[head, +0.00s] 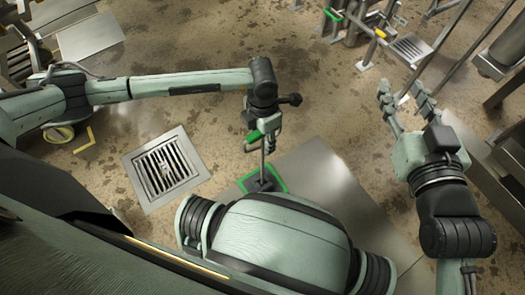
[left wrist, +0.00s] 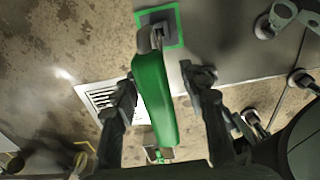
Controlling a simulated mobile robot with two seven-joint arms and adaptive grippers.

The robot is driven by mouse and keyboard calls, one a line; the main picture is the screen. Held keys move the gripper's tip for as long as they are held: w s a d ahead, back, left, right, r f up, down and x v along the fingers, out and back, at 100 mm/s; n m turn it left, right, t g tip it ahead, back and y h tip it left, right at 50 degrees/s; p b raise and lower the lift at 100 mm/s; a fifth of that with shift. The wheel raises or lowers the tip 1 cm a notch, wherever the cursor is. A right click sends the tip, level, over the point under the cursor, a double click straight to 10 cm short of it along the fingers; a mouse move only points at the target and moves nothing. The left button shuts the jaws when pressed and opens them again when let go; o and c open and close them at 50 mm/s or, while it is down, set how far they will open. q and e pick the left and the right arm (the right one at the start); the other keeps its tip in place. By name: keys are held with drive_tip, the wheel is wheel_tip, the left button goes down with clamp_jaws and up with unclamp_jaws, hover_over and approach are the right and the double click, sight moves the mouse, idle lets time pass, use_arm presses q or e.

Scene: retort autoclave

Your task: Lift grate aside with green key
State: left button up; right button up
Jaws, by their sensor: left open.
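The green key has a green handle (head: 254,136) and a thin shaft, and stands upright over a dark base inside a green square outline (head: 277,179). My left gripper (head: 264,128) is at the handle. In the left wrist view the green handle (left wrist: 155,95) lies between the two spread fingers (left wrist: 163,88), with visible gaps at both sides. The slotted metal grate (head: 165,167) lies in its square frame in the floor, left of the key; part of it shows in the left wrist view (left wrist: 101,98). My right gripper (head: 402,100) is open and empty, at the right.
A grey metal plate (head: 318,170) lies on the floor around the key's stand and to its right. Pipes and metal stands (head: 360,25) are at the top right. A yellow corner mark (head: 86,141) is left of the grate. The brown floor around the grate is mostly clear.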

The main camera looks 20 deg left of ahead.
use_arm(q)
clamp_jaws()
drive_tip(key=shift+r, duration=0.1)
idle(0.5)
